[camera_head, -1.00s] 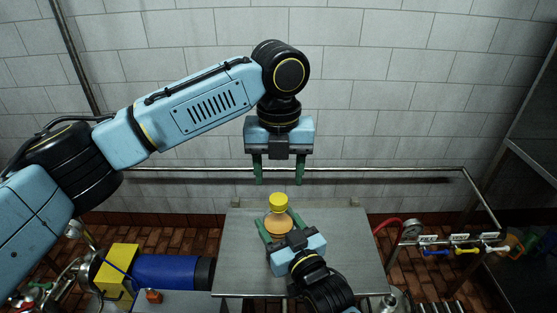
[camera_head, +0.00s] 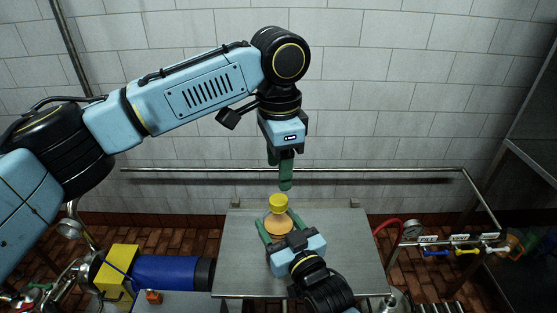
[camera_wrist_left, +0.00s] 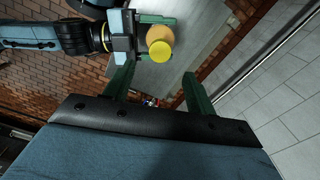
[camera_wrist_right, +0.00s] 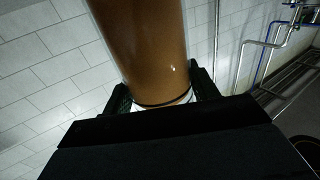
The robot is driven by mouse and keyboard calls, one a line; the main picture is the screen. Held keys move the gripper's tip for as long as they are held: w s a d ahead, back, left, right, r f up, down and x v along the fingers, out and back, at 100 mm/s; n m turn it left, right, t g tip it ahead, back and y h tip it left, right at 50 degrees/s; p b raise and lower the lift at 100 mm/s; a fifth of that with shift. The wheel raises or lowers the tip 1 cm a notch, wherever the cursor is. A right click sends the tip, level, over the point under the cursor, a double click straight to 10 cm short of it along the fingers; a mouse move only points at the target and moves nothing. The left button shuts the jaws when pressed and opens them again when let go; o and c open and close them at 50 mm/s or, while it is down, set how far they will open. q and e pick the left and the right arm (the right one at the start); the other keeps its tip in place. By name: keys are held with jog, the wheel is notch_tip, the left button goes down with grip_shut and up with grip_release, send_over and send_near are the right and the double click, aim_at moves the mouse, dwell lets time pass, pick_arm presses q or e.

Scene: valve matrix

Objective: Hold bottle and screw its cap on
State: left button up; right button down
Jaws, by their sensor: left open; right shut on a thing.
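How tightly the cap sits cannot be told. My right gripper (camera_head: 276,232) is shut on the bottle from the near side; its fingers flank the bottle in the right wrist view (camera_wrist_right: 162,95). My left gripper (camera_head: 286,186) is open and empty, pointing down above the cap and apart from it. In the left wrist view, the yellow cap (camera_wrist_left: 160,51) and the bottle (camera_wrist_left: 161,34) show beyond the green fingers.
The grey table (camera_head: 342,255) is otherwise clear around the bottle. A metal rail (camera_head: 400,171) runs behind it along the tiled wall. A blue cylinder (camera_head: 168,272) and yellow box (camera_head: 120,262) lie at left. Valves with coloured handles (camera_head: 465,250) are at right.

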aim_at(279, 199)
pick_arm(q)
jog(key=n, duration=0.5)
jog(key=shift+r+n, duration=0.25)
jog(key=shift+n, duration=0.05)
jog(key=shift+f, duration=0.1)
jog(key=shift+f, duration=3.95)
jog(key=shift+c, duration=0.2)
jog(key=c, duration=1.1)
jog(key=o, duration=1.2)
jog(key=shift+r, duration=0.15)
notch_tip(279, 199, up, 12)
jog(key=shift+f, duration=0.1)
